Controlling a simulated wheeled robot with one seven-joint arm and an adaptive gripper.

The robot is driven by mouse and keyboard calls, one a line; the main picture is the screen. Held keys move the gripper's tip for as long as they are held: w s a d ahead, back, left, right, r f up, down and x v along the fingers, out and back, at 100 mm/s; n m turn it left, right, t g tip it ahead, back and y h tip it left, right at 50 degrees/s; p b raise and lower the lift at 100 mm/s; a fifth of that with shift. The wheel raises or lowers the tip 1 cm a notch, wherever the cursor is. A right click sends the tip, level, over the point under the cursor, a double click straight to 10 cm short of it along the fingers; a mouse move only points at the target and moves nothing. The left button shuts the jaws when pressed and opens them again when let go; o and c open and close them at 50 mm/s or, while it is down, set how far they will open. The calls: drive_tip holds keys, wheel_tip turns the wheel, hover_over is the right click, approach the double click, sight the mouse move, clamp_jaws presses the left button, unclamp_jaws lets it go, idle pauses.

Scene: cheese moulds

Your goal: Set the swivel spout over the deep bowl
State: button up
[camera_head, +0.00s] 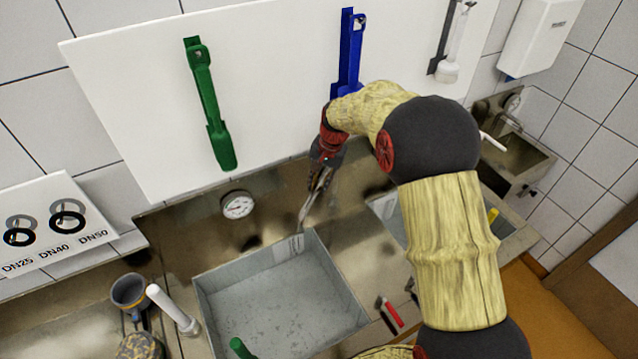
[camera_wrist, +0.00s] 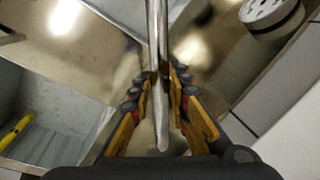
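The swivel spout (camera_head: 306,208) is a thin bent metal tube at the back of the steel counter. Its lower end shows by the back right corner of the large grey left basin (camera_head: 350,270). My gripper (camera_head: 320,180) is at the tube's upper part. In the wrist view my gripper (camera_wrist: 161,74) has a finger close on each side of the spout (camera_wrist: 157,35) and looks shut on it. A second basin (camera_head: 388,207) lies to the right, mostly hidden behind my arm. I cannot tell for certain which is the deep bowl; the left one looks large and deep.
A round dial gauge (camera_head: 238,205) is on the back wall, left of the spout. Green (camera_head: 208,105) and blue (camera_head: 349,50) tools hang on the white board. A white-handled tool (camera_head: 172,308), a grey cup (camera_head: 130,291) and a red-handled tool (camera_head: 389,312) are around the left basin.

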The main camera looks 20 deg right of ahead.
clamp_jaws()
idle(0.5)
drive_tip(key=s+d+n+g+b, duration=0.2)
drive_tip(key=s+d+n, duration=0.1)
drive_tip(key=d+n, duration=0.7)
drive_tip(key=w+d+n+g+p, duration=0.1)
drive_tip(key=w+d+n+p, duration=0.2)
drive_tip(key=d, duration=1)
drive_tip(key=shift+w+n+p, duration=0.3)
drive_tip(key=shift+w+n, duration=1.4)
drive_tip(key=shift+n, duration=1.1)
